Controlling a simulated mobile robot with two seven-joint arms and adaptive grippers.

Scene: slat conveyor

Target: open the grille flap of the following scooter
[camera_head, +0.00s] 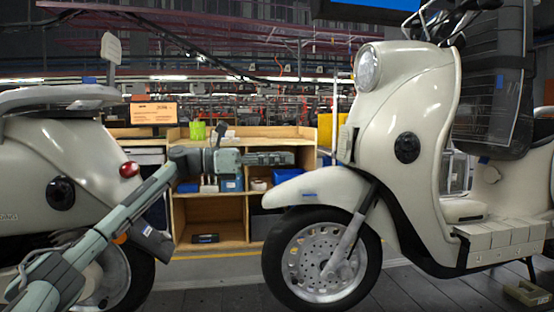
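The following scooter (425,110) is cream-white and stands at the right, its front turned left. Its grille flap (346,143) is a small light panel on the front of the leg shield, below the headlight, seen nearly edge-on. I cannot tell whether it stands off the body. My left arm reaches up from the lower left. My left gripper (288,158) points right, toward the grille flap, with a visible gap between them. I see the fingers from the side as one narrow bar, so their opening is unclear. They hold nothing visible. My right gripper is not in view.
Another cream scooter's rear (75,165) stands at the left, with a red tail light. A wooden shelf (215,215) with bins is behind my gripper. The front wheel (322,258) and fender (315,187) lie below the gripper's right side. Dark conveyor slats (215,290) run below.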

